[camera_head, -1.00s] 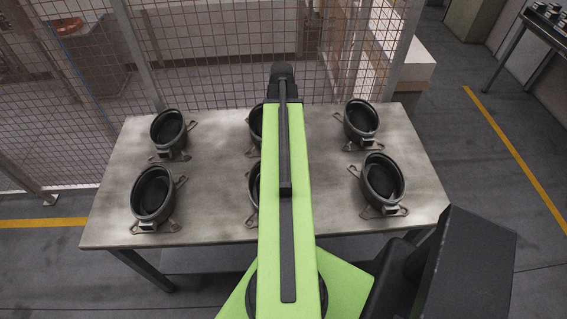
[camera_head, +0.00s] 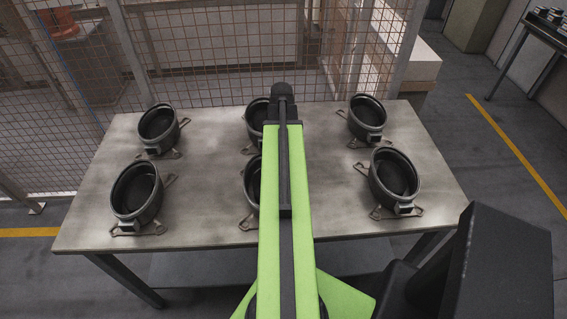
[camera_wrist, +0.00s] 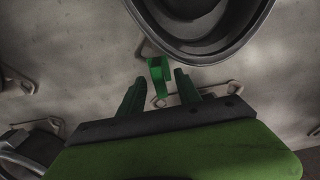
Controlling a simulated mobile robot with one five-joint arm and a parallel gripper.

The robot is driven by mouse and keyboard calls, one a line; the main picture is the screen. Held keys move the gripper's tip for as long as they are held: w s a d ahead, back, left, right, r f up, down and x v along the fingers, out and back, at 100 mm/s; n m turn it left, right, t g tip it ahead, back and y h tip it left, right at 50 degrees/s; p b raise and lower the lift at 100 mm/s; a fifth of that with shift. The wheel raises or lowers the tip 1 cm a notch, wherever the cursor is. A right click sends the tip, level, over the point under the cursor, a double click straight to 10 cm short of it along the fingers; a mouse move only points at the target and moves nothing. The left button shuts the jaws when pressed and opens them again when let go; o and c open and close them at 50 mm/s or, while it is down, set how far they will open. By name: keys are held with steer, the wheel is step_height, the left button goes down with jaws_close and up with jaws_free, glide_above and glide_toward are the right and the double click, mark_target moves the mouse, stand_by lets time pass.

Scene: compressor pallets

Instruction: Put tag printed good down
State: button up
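A green printed tag (camera_wrist: 157,72), a small hooked piece, shows in the wrist view just below a dark compressor pot (camera_wrist: 205,25). My gripper (camera_wrist: 160,82) has two green fingers set apart, with the tag between and slightly beyond their tips. Gaps show on both sides of the tag, so the gripper looks open. The tag is close to the pot's thin metal foot; I cannot tell whether it touches the foot or the tabletop. In the head view my green arm reaches over the table, and the fingers and tag are hidden.
Several black compressor pots on metal feet stand in two rows on the metal table (camera_head: 330,170), including one at front left (camera_head: 137,192) and one at front right (camera_head: 394,177). Wire mesh fencing (camera_head: 215,50) stands behind. Bare tabletop lies between the pots.

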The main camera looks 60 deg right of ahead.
steer(key=shift+f, duration=0.65)
steer(key=shift+r, duration=0.2)
jaws_close()
